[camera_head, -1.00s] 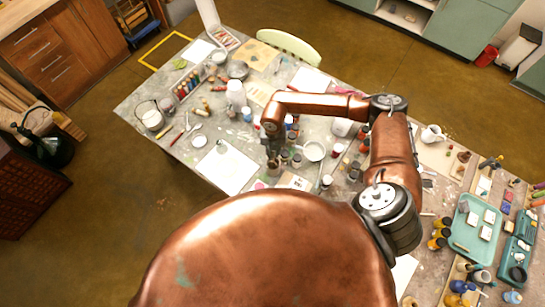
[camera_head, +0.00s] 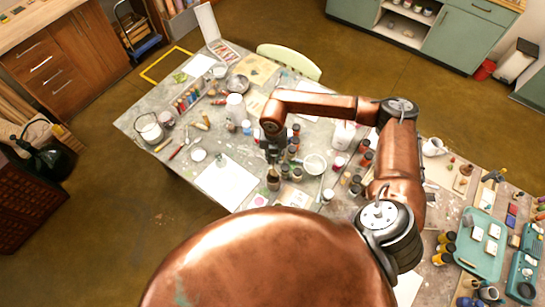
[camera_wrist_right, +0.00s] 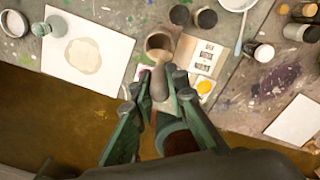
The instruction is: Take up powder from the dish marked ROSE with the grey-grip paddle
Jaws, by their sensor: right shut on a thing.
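My right gripper (camera_head: 273,152) hangs over the near part of the table in the head view. In the right wrist view its fingers (camera_wrist_right: 160,90) are shut on the grey-brown grip of the paddle (camera_wrist_right: 159,80). The paddle's far end cannot be made out. A brown jar (camera_wrist_right: 158,42) stands just beyond the grip in that view, and below the gripper in the head view (camera_head: 273,181). A pink patch, perhaps the ROSE dish (camera_head: 258,201), lies near the table's front edge, partly hidden by my body. No marking is legible. My left gripper is not in view.
A yellow dish (camera_wrist_right: 205,86) and a printed card (camera_wrist_right: 203,55) lie beside the gripper. A white sheet (camera_head: 226,183) lies to the left. A white bowl (camera_head: 314,165) and several small jars stand to the right. The table's front edge is close.

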